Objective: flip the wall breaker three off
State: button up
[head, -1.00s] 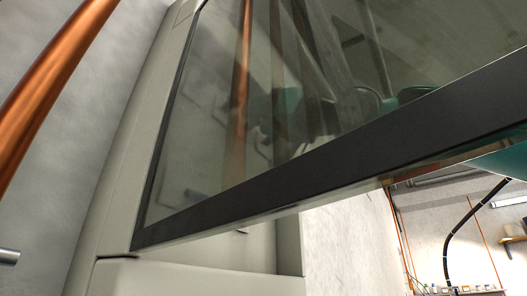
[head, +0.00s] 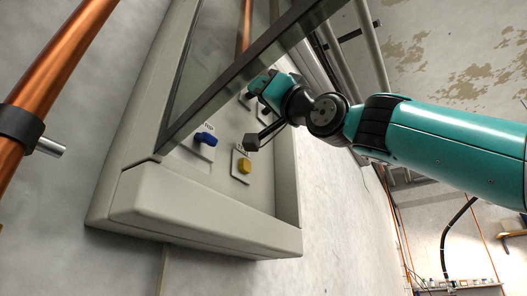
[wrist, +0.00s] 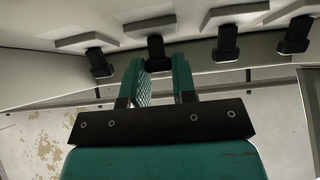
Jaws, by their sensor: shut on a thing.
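A grey wall panel (head: 210,228) holds the breakers, with its glass door (head: 215,75) swung open across the upper part. In the wrist view several black breaker levers stand in a row on grey plates: a far left one (wrist: 97,60), the second from left (wrist: 158,53), a third from left (wrist: 228,42) and one at the far right (wrist: 298,34). My gripper (wrist: 160,72) is shut on the second lever from left, with its teal fingers on either side. In the head view my gripper (head: 264,84) is at the panel, partly hidden. Breaker numbers are not legible.
A blue switch (head: 205,139) and a yellow button (head: 244,166) sit on the panel below my gripper. The open door's dark frame (head: 235,70) runs close to my wrist. A copper pipe (head: 55,80) with a clamp (head: 22,128) runs along the wall at left.

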jog(key=shift+f, duration=0.1)
jog(key=o, duration=0.9)
jog(key=b+v, duration=1.2)
jog(key=v, duration=0.5)
jog(key=shift+f+b, duration=0.35)
